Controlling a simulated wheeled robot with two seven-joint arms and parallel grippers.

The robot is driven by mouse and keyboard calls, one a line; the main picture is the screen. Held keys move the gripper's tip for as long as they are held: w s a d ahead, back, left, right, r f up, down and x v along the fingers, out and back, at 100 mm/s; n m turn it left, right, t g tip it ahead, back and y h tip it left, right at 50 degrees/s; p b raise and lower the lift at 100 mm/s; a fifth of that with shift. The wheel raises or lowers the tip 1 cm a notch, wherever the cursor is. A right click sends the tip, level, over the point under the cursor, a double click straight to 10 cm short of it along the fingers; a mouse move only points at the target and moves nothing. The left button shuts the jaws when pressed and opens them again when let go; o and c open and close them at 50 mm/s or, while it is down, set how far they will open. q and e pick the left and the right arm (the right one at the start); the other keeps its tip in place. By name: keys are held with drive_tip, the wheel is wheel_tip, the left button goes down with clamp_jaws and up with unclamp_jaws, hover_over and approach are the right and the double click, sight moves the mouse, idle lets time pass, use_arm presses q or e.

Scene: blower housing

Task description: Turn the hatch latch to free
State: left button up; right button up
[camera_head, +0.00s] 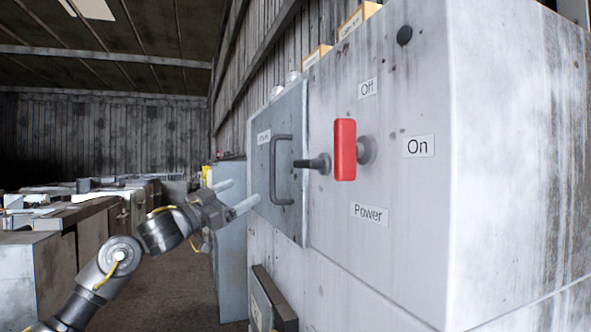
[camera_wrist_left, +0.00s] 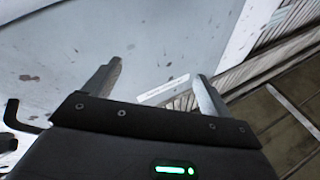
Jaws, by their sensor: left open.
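The hatch (camera_head: 265,180) is a blue-grey, rust-spotted panel on the side of the pale housing (camera_head: 330,265), with an upright dark handle (camera_head: 282,170). A short dark lever that looks like the latch (camera_head: 314,163) lies roughly level at the hatch's right edge. My left gripper (camera_head: 240,194) is open and empty, to the left of the handle and apart from the latch. In the left wrist view its fingers (camera_wrist_left: 158,70) are spread before a pale spotted surface with a white label (camera_wrist_left: 163,90). A dark bar is partly visible at that view's left edge. My right gripper is out of view.
A red switch handle (camera_head: 345,150) stands upright just right of the latch, among labels Off, On and Power. Boxes (camera_head: 358,18) sit on top of the housing. A dark-framed panel (camera_head: 268,300) leans low at its base. Grey cabinets (camera_head: 100,225) stand at left.

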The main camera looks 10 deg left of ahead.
sight(300, 161)
use_arm(q)
drive_tip(key=s+d+r+m+g+h+p, duration=0.1)
drive_tip(key=s+d+r+g+h, duration=0.3)
drive_tip(key=s, duration=0.6)
drive_tip(key=s+d+r+m+g, duration=0.2)
drive_tip(key=s+d+r, duration=0.35)
drive_tip(key=s, duration=0.35)
drive_tip(key=s+d+f+n+g+y+p, duration=0.1)
drive_tip(key=s+d+f+n+g, duration=0.15)
drive_tip(key=s, duration=0.75)
drive_tip(key=p+x, duration=0.1)
drive_tip(key=x, duration=0.2)
drive_tip(key=p+x, duration=0.2)
drive_tip(key=x, duration=0.2)
drive_tip(key=p+x, duration=0.1)
drive_tip(key=x, duration=0.2)
drive_tip(key=shift+w+r, duration=0.25)
drive_tip(key=shift+w, duration=0.25)
drive_tip(key=shift+a, duration=0.1)
drive_tip(key=c, duration=1)
